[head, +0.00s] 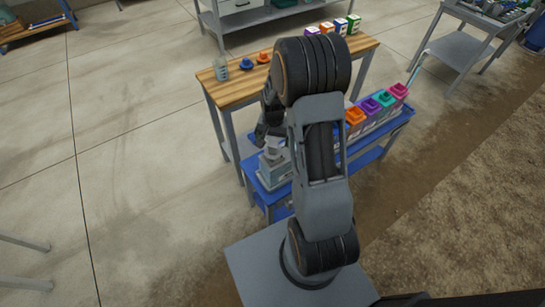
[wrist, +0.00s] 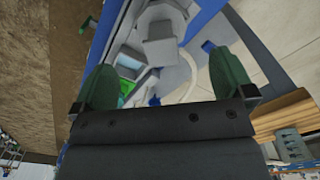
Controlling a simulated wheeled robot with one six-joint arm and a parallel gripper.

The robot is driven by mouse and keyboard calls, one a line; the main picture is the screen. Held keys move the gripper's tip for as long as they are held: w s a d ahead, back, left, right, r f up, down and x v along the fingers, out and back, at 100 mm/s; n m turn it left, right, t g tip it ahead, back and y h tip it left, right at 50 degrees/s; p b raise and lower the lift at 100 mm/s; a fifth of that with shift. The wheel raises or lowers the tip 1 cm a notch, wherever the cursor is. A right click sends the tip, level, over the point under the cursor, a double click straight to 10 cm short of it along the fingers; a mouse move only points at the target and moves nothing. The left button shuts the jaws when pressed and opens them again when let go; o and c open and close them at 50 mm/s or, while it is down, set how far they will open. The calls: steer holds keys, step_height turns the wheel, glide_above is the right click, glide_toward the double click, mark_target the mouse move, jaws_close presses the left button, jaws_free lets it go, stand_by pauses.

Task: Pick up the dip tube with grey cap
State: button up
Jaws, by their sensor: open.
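The grey cap (head: 273,148) of the dip tube sits on a pale grey container (head: 274,170) at the left end of the blue bench in the head view. In the wrist view the blocky grey cap (wrist: 160,50) shows beyond the gap between my green fingertips. My gripper (wrist: 165,78) is open and empty, with a finger on each side. In the head view my gripper (head: 268,131) is dark and just above the cap, partly hidden by my arm. The tube itself cannot be made out.

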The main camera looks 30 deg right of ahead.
mark_target(273, 150)
steer(key=shift+f+p, duration=0.3)
steer(key=shift+f, duration=3.8)
steer(key=c, duration=1)
steer(key=shift+c, duration=0.2)
steer(key=shift+r, duration=0.1)
